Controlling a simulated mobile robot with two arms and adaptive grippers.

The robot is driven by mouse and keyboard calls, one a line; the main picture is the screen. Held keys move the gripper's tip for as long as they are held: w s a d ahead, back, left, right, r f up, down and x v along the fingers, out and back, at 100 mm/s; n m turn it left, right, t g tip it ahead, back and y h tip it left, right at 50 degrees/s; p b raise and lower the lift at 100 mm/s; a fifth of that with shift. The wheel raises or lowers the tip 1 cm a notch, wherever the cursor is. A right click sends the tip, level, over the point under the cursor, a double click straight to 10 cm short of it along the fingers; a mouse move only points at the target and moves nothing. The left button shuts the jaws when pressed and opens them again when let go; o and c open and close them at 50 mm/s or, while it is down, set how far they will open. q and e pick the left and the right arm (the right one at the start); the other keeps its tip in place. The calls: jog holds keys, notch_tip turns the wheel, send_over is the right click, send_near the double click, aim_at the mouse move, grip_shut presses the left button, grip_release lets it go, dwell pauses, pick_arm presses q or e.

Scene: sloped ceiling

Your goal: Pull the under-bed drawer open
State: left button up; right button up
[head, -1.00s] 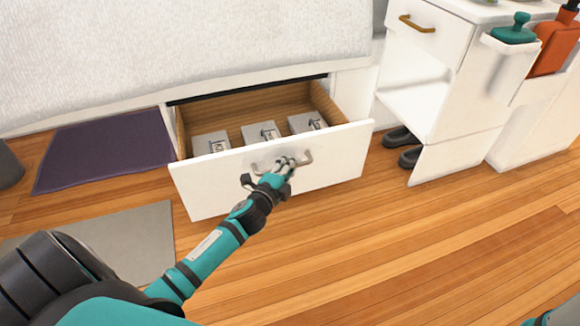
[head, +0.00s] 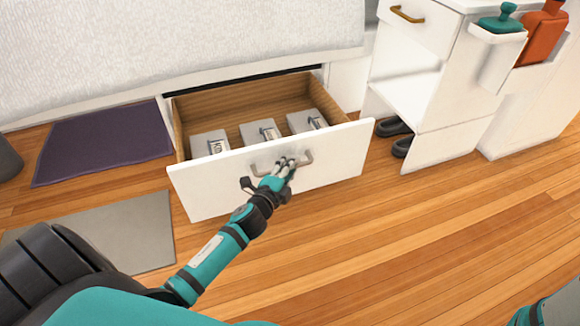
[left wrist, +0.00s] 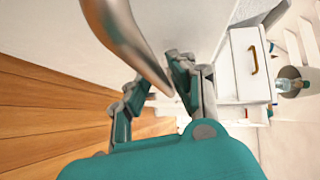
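The under-bed drawer (head: 218,190) stands well out from below the bed, its white front facing me and its wooden inside showing. Its curved metal handle (head: 308,158) is on the middle of the front. My left gripper (head: 287,166) is at the handle with its fingers around the bar. In the left wrist view the handle (left wrist: 130,40) runs down between the two fingers (left wrist: 162,98); their contact is partly hidden. My right gripper is out of view.
Several grey boxes (head: 258,133) lie in the drawer. A white bedside cabinet (head: 440,130) with dark shoes (head: 393,127) beside it stands to the right. A purple mat (head: 105,145) and a grey mat (head: 120,235) lie left. The wooden floor in front is clear.

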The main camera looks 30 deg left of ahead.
pick_arm(q)
jog(key=shift+r, duration=0.1)
jog(key=s+r, duration=0.1)
jog(key=s, duration=1)
jog(key=shift+s+d+r, duration=0.35)
jog(key=shift+s+d, duration=0.05)
